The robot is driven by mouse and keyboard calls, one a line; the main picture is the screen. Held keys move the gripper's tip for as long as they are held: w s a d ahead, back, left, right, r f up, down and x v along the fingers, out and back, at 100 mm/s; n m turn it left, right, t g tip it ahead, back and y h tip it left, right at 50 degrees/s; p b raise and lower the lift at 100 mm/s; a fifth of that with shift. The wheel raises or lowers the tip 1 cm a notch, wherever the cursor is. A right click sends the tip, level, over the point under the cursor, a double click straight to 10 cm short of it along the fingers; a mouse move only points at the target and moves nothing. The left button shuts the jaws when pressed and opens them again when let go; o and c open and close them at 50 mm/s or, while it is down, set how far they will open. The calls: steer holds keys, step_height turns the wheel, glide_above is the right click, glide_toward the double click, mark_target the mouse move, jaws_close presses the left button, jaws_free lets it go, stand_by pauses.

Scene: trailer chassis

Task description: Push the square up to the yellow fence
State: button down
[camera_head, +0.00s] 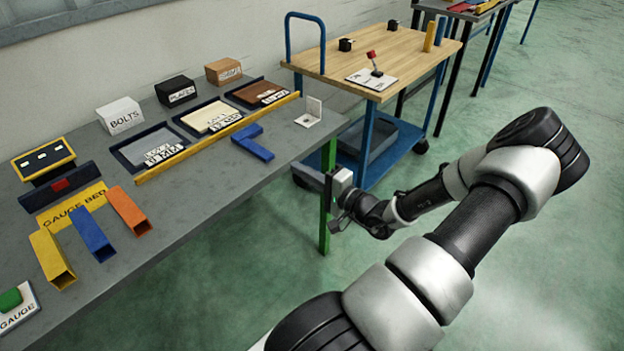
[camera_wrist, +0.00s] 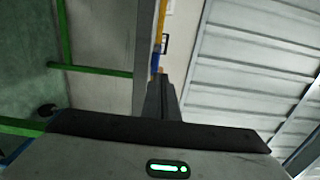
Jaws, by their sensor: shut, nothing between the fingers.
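The square is a blue L-shaped piece (camera_head: 254,147) lying flat on the grey bench, on the near side of the long yellow fence (camera_head: 205,146). One arm runs roughly along the fence with a narrow strip of bench between; the other points towards the near right. My gripper (camera_head: 328,191) is off the bench's right end, in front of the green leg, well apart from the square. In the wrist view my gripper (camera_wrist: 161,92) is shut and empty. A yellow strip and a small blue patch show beyond the fingers; I cannot tell surely what they are.
Labelled trays (camera_head: 150,148) and boxes lie behind the fence. A white angle bracket (camera_head: 309,116) stands right of the square. Coloured tubes (camera_head: 92,236) lie at the left. A wooden-topped cart (camera_head: 400,50) stands behind my arm. Bench in front of the square is clear.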

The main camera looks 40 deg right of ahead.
mark_target(271, 155)
steer(key=w, duration=0.4)
steer(key=w+b, duration=0.1)
steer(key=w, duration=0.1)
steer(key=shift+w+a, duration=0.3)
steer(key=shift+w, duration=0.35)
steer(key=shift+w, duration=0.15)
steer(key=w, duration=0.2)
steer(key=w+p, duration=0.1)
steer(key=shift+w+a, duration=0.2)
steer(key=shift+w, duration=0.15)
steer(key=shift+r, duration=0.1)
